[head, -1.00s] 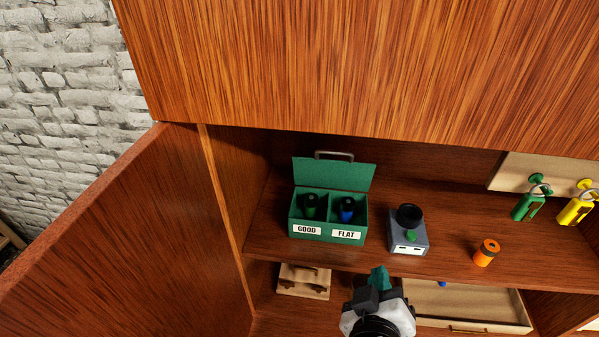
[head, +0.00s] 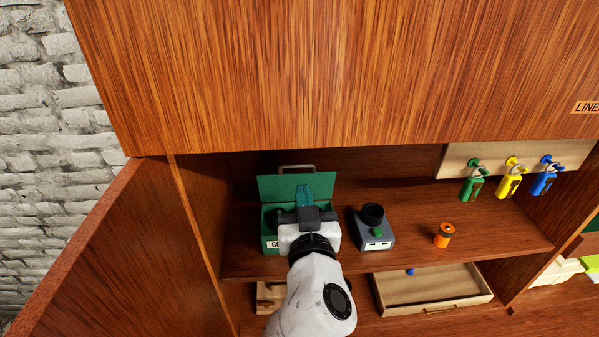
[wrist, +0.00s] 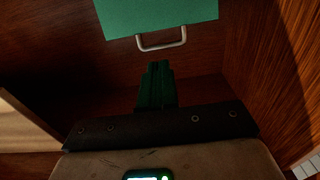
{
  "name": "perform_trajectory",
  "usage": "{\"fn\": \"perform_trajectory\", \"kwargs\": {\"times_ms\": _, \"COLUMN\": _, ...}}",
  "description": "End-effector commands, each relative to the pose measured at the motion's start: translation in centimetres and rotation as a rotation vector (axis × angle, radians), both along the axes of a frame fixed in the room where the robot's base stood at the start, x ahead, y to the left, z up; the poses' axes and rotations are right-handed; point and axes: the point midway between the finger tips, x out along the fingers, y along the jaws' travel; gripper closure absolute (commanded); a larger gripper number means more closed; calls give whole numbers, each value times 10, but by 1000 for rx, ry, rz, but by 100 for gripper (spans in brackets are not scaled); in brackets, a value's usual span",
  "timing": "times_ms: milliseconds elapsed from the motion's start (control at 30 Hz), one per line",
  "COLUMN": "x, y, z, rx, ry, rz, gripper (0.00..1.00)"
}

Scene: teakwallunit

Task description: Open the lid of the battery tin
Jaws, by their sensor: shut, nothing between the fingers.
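The green battery tin (head: 270,233) stands at the left of the shelf. Its lid (head: 272,188) is open and raised at the back, with a metal handle (head: 296,168) on its far edge. The lid also shows at the top of the wrist view (wrist: 155,16), its handle (wrist: 162,42) towards my fingers. My gripper (head: 303,190) is shut and empty, reaching over the tin with its fingertips in front of the lid. In the wrist view the fingers (wrist: 157,68) point at the handle; I cannot tell whether they touch the lid. My gripper hides most of the compartments.
A grey device (head: 375,230) with a black round top stands just right of the tin. A wooden drawer (head: 432,290) is below. The cabinet's side wall is close on the left.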

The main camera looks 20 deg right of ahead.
Motion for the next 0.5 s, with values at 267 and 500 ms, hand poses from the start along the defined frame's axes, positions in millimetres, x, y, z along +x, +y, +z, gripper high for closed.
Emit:
{"fn": "perform_trajectory", "kwargs": {"times_ms": 267, "x": 43, "y": -14, "z": 3, "rx": -1, "ry": 1, "rz": -1, "gripper": 100}}
{"fn": "perform_trajectory", "kwargs": {"times_ms": 500, "x": 57, "y": -18, "z": 1, "rx": -1, "ry": 1, "rz": 0, "gripper": 100}}
